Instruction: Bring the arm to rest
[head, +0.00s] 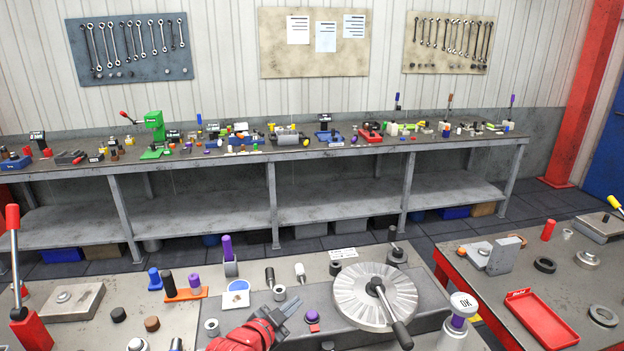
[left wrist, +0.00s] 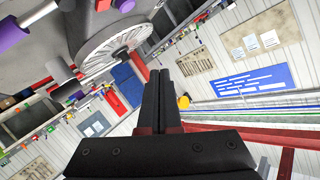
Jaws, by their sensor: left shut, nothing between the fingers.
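My left gripper (head: 282,311) shows at the bottom centre of the head view, at the end of a red arm, above the near grey workbench (head: 330,291). Its fingers are shut with nothing between them. In the left wrist view the closed black fingers (left wrist: 160,90) point away from the camera. A large ribbed metal disc (head: 362,297) with a black-handled lever sits on the bench just right of the gripper; it also shows in the left wrist view (left wrist: 118,40). My right gripper is not in either view.
Around the gripper stand small parts, an orange holder (head: 186,295), a purple-topped button (head: 312,317) and an OK stamp (head: 463,306). A red-handled lever (head: 13,245) stands far left. A red tray (head: 541,317) lies on the right bench. A long cluttered bench (head: 270,149) runs along the back wall.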

